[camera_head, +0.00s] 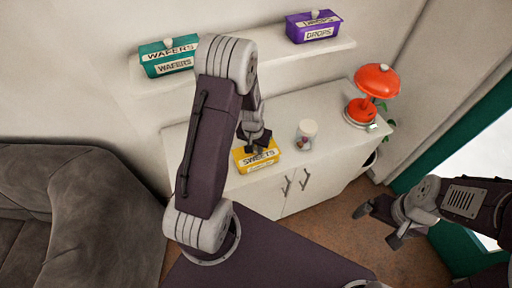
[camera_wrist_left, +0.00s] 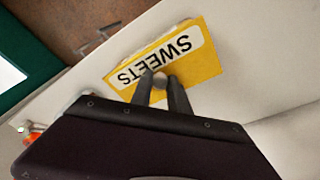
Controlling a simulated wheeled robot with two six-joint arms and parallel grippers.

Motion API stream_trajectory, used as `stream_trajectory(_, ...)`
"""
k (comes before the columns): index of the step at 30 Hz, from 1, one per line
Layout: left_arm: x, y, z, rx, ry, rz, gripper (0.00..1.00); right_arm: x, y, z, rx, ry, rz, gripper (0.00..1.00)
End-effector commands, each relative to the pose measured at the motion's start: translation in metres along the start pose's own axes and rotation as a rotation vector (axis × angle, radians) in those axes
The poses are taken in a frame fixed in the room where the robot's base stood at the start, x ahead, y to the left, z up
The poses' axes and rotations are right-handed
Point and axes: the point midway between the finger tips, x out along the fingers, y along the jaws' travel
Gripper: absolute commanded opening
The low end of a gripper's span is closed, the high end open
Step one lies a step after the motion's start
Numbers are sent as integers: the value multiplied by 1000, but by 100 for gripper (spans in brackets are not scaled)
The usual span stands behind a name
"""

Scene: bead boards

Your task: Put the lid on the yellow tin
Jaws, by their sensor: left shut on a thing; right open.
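The yellow lid (camera_wrist_left: 205,68), lettered SWEETS, has a small round knob (camera_wrist_left: 160,79). My left gripper (camera_head: 257,148) is shut on that knob, and its fingertips also show in the left wrist view (camera_wrist_left: 162,84). In the head view the lid lies directly over the yellow tin (camera_head: 262,166), whose labelled front shows below it. I cannot tell whether the lid rests on the tin or hangs slightly above it. My right gripper (camera_head: 379,227) is open and empty at the lower right, well away from the tin.
The tin stands on a white cabinet (camera_head: 232,181). A teal WAFERS tin (camera_head: 168,57) and a purple DROPS tin (camera_head: 314,26) are on the shelf (camera_head: 270,52) above.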

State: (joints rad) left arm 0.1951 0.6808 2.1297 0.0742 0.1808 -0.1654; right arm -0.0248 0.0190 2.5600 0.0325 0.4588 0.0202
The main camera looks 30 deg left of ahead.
Motion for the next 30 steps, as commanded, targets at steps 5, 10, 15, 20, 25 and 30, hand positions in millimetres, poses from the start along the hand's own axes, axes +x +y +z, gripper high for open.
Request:
stream_trajectory(5, 0, 0, 0, 0, 0, 0, 0, -1, 0, 0, 0, 0, 0, 93)
stream_trajectory(10, 0, 0, 0, 0, 0, 0, 0, -1, 0, 0, 0, 0, 0, 93)
stream_trajectory(15, 0, 0, 0, 0, 0, 0, 46, -1, 0, 0, 0, 0, 0, 93)
stream_trajectory(20, 0, 0, 0, 0, 0, 0, 47, -1, 0, 0, 0, 0, 0, 93)
stream_trajectory(25, 0, 0, 0, 0, 0, 0, 65, -1, 0, 0, 0, 0, 0, 93)
stream_trajectory(30, 0, 0, 0, 0, 0, 0, 65, -1, 0, 0, 0, 0, 0, 93)
